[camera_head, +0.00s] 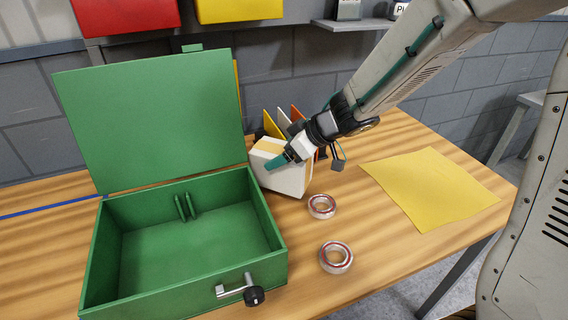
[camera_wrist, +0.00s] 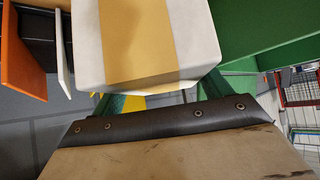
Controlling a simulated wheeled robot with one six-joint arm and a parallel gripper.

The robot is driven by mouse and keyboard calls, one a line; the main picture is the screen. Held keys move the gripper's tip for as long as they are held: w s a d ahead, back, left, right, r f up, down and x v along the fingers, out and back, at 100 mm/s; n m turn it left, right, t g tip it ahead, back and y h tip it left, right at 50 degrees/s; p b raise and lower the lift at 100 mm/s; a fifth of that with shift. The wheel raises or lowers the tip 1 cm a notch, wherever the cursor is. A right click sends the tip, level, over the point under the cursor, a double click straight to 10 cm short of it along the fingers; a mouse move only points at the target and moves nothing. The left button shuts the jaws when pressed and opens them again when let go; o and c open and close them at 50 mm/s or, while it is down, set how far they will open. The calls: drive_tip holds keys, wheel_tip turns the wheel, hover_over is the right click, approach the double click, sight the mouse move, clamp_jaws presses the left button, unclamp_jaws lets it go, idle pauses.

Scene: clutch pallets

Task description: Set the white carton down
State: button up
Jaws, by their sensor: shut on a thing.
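The white carton (camera_head: 284,174) has a tan band across it. It is beside the right wall of the open green box, tilted in the head view. My gripper (camera_head: 284,160) is shut on the carton, with a teal finger showing against its face. In the wrist view the carton (camera_wrist: 195,40) fills the top middle, between the gripper's two green fingers (camera_wrist: 158,98). I cannot tell whether the carton's underside touches the table. The far finger is hidden in the head view.
The green box (camera_head: 268,214) stands open at left, its lid up, with two green pegs inside. Two ringed rolls (camera_head: 322,206) (camera_head: 336,257) lie in front of the carton. Upright coloured boards (camera_head: 272,125) stand behind it. A yellow sheet (camera_head: 430,187) lies flat at right.

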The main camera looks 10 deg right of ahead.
drive_tip(key=shift+f, duration=1.8)
drive_tip(key=shift+f, duration=0.15)
drive_tip(key=o, duration=1.5)
drive_tip(key=shift+o, duration=0.4)
